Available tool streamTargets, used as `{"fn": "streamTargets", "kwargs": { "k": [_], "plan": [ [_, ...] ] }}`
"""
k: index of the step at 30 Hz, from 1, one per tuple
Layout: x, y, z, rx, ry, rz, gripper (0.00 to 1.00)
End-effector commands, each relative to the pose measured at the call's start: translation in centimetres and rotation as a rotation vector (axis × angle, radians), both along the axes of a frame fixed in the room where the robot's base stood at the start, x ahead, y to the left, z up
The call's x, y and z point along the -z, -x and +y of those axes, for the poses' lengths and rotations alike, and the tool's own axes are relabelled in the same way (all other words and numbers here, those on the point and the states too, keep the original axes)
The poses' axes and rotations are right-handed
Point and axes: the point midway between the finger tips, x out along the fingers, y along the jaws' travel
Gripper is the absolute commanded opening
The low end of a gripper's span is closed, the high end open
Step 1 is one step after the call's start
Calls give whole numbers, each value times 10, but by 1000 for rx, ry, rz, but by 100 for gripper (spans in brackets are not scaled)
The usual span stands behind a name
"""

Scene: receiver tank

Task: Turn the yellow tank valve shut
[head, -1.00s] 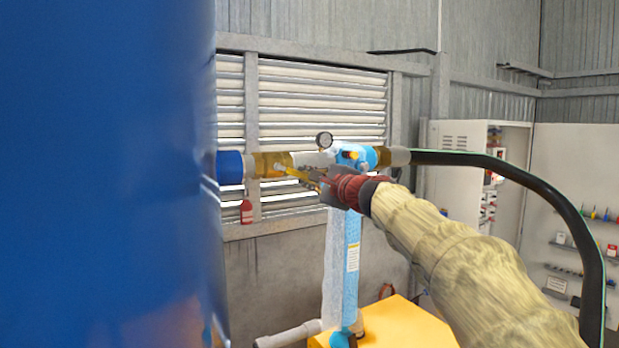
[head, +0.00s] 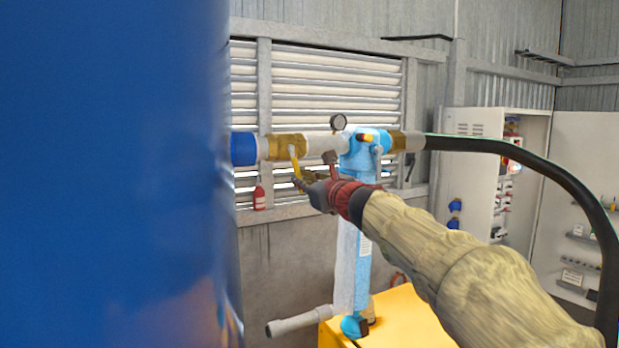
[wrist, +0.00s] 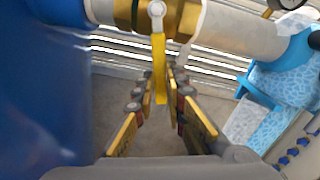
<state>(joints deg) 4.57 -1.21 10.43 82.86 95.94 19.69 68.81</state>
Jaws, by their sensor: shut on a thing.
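The yellow tank valve's lever (head: 294,162) hangs down, roughly square to the pipe, from the brass valve body (head: 287,147) beside the blue tank (head: 120,170). In the wrist view the lever (wrist: 159,60) runs down from its pivot bolt to between my fingers. My gripper (head: 304,184) is at the lever's lower end, and in the wrist view the gripper (wrist: 161,82) is shut with a finger on each side of it. The lever's tip is partly hidden by the fingers in the head view.
A light blue filter column (head: 350,255) with a pressure gauge (head: 338,122) stands just right of my gripper. A black hose (head: 500,147) curves over my arm. A yellow machine (head: 395,318) sits below. The tank wall is close on the left.

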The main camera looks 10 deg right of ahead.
Motion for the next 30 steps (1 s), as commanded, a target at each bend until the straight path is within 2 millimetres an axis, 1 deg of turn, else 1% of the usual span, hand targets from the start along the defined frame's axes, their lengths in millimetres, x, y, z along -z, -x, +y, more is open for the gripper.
{"fn": "streamTargets", "kwargs": {
  "k": [1, 6, 12, 19, 30],
  "plan": [
    [3, 0, 4, -1, -34, 14, 0],
    [5, 2, 12, -1, -140, 42, 0],
    [6, 4, 18, 0, -221, 64, 0],
    [6, 5, 21, 1, -262, 74, 0],
    [6, 5, 21, 0, -267, 76, 0]
  ]
}}
